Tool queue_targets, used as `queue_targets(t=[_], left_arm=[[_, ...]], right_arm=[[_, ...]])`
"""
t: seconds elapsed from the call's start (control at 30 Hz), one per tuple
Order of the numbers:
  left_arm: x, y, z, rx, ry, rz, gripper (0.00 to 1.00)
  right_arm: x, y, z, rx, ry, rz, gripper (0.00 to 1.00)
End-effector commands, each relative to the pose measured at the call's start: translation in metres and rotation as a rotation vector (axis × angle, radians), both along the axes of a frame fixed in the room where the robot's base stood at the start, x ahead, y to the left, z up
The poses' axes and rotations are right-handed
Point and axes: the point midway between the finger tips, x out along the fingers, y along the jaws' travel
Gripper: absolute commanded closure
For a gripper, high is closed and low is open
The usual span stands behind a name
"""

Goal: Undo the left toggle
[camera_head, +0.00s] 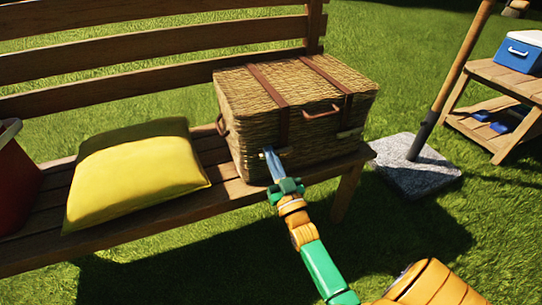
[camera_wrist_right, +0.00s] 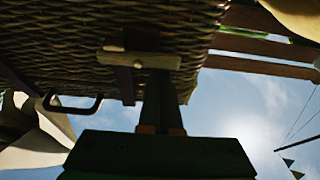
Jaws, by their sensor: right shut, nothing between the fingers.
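A wicker hamper (camera_head: 300,110) with two brown straps stands closed on a wooden bench. The left toggle is a pale bar lying crosswise on the left strap (camera_head: 283,125), mostly hidden behind my gripper in the head view. It shows clearly in the right wrist view (camera_wrist_right: 138,60). The right toggle (camera_head: 350,132) lies crosswise on the other strap. My right gripper (camera_head: 268,150) is shut and empty, its tips at the hamper's front beside the left toggle. In the wrist view its fingers (camera_wrist_right: 160,76) overlap the bar's end; whether they touch is unclear. My left gripper is not in view.
A front handle (camera_head: 321,112) sits between the straps; it also shows in the wrist view (camera_wrist_right: 72,104). A yellow cushion (camera_head: 137,175) lies left on the bench (camera_head: 225,198). A pole on a stone base (camera_head: 415,165) and a side table (camera_head: 500,78) with a blue cooler stand right.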

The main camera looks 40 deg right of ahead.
Motion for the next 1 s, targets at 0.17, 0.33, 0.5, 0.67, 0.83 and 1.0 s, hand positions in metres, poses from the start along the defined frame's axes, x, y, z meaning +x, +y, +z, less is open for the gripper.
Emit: queue_targets(t=[0.17, 0.33, 0.5, 0.67, 0.83, 1.0], left_arm=[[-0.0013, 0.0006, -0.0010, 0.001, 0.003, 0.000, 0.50], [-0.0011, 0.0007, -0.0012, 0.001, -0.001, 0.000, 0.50], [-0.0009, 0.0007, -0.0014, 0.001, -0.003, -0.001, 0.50], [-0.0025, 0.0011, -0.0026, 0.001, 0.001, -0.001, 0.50], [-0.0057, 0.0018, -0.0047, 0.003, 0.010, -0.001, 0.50], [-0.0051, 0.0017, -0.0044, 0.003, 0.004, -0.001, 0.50]], right_arm=[[0.0000, 0.0006, -0.0012, -0.040, 0.011, 0.000, 1.00], [0.0002, 0.0011, -0.0018, -0.064, 0.015, 0.001, 1.00], [0.0003, 0.0015, -0.0025, -0.094, 0.023, 0.001, 1.00], [0.0003, 0.0017, -0.0034, -0.126, 0.031, 0.000, 1.00], [0.0005, 0.0023, -0.0050, -0.167, 0.042, 0.000, 1.00], [0.0006, 0.0027, -0.0067, -0.240, 0.059, 0.000, 1.00]])
